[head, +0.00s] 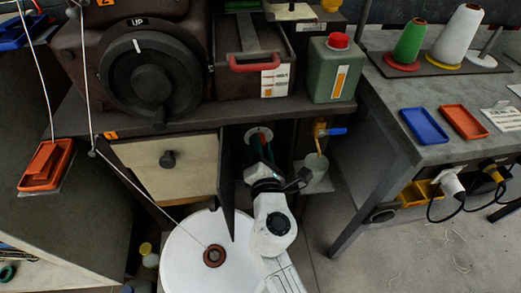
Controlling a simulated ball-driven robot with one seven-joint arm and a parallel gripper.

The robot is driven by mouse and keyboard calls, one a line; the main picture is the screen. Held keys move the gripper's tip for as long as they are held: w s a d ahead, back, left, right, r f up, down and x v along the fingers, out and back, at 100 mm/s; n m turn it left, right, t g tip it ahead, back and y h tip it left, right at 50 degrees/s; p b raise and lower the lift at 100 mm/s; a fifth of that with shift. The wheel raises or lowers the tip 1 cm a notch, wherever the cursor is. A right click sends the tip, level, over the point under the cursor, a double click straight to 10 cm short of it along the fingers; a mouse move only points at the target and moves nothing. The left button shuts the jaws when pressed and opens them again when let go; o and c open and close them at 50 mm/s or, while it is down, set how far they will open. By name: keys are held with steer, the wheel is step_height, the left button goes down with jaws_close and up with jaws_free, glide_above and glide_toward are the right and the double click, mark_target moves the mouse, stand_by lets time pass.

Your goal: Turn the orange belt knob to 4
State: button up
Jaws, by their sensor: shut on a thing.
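A pale round dial plate (259,134) shows in the dim recess under the machine shelf, right of the open door. My gripper (264,152) reaches into this recess from below, in front of the plate, and is shut there. The orange belt knob is mostly hidden behind my gripper and wrist; only a small reddish patch shows between the dark fingers. Its pointer and the numbers on the plate cannot be read from here.
The pale door (163,169) with a dark knob stands open to the left. A white disc (190,258) lies below it. A blue-handled valve (322,131) with a cup is close on the right. A table (398,91) stands further right.

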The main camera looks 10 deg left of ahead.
steer(key=m+b, duration=0.3)
steer(key=m, duration=0.3)
steer(key=m+b, duration=0.3)
steer(key=m, duration=0.4)
steer(key=shift+d+f+y, duration=0.15)
steer(key=shift+y, duration=0.25)
steer(key=shift+m, duration=0.3)
steer(key=o, duration=1.1)
steer(key=shift+c, duration=0.2)
steer(key=p+v, duration=0.1)
steer(key=v, duration=0.9)
steer(key=shift+s, duration=0.35)
steer(key=shift+d, duration=0.15)
